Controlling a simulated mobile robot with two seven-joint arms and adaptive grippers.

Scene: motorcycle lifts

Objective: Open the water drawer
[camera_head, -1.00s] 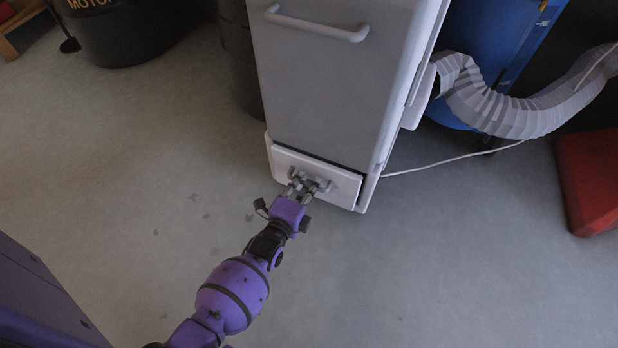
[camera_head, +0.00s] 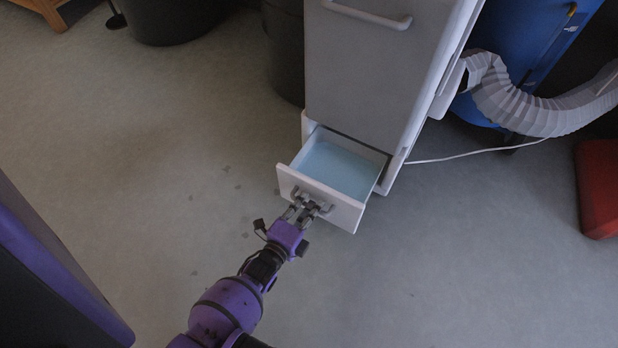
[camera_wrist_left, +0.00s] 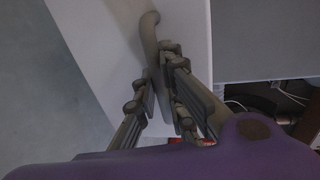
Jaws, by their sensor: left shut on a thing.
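The water drawer (camera_head: 345,167) is a white drawer at the bottom of a grey and white appliance (camera_head: 365,80). It stands pulled out, and its pale blue inside shows from above. My left gripper (camera_head: 305,210) is shut on the handle at the middle of the drawer front (camera_head: 346,213). In the left wrist view, the fingers (camera_wrist_left: 160,95) are around the grey curved handle (camera_wrist_left: 150,40) against the white drawer front (camera_wrist_left: 85,40). My right gripper is not in view.
Dark barrels (camera_head: 285,50) stand left of the appliance. A blue barrel (camera_head: 530,50), a pale ribbed hose (camera_head: 520,105) and a red object (camera_head: 598,188) are at the right. A white cable (camera_head: 470,155) runs behind. The floor (camera_head: 430,260) in front is clear.

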